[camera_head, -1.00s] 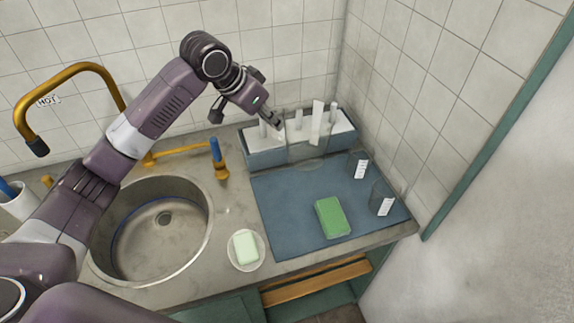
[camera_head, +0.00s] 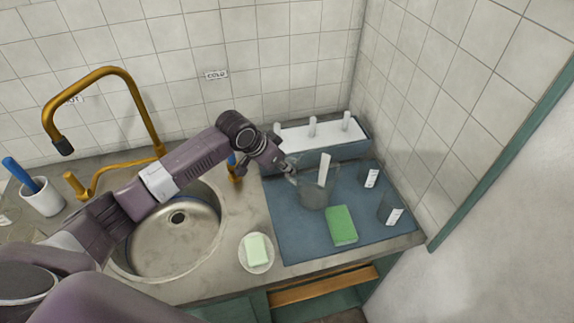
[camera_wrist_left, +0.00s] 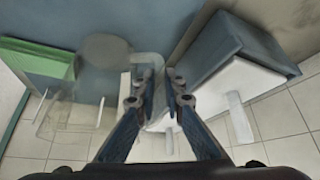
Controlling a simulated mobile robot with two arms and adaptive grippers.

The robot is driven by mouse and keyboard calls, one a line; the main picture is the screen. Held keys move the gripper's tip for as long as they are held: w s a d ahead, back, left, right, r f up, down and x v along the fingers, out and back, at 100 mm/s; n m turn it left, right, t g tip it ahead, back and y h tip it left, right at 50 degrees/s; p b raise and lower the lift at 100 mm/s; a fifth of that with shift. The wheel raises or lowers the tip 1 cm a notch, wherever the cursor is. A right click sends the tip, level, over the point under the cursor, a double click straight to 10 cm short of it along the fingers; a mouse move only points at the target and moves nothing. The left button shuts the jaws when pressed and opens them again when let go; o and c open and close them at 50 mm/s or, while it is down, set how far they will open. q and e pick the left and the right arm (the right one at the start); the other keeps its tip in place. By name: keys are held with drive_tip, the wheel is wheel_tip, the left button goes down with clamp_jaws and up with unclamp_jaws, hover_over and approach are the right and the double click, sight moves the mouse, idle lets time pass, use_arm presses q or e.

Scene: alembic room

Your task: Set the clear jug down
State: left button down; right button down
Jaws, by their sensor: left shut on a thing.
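The clear jug (camera_head: 313,194) with a white strip on its side is over the blue mat (camera_head: 290,232), in front of the rack and behind the green sponge. My left gripper (camera_head: 291,172) is shut on the jug at its left side. The jug looks about upright; I cannot tell whether its base touches the mat. In the left wrist view the see-through jug (camera_wrist_left: 95,100) is beside the fingertips (camera_wrist_left: 157,88). My right gripper is not in view.
A grey-blue rack (camera_head: 293,158) with white pegs stands behind the mat. Two small labelled clear glasses (camera_head: 371,176) (camera_head: 390,212) are at the right. The green sponge (camera_head: 341,225) lies on the mat; a soap dish (camera_head: 256,266) and sink (camera_head: 170,250) are left. The front-left mat is clear.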

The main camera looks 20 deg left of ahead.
use_arm(q)
drive_tip(key=shift+d, duration=0.1)
drive_tip(key=c, duration=2.4)
unclamp_jaws()
drive_tip(key=o, duration=0.4)
drive_tip(key=b+v, duration=0.2)
drive_tip(key=v, duration=1)
drive_tip(key=shift+r, duration=0.1)
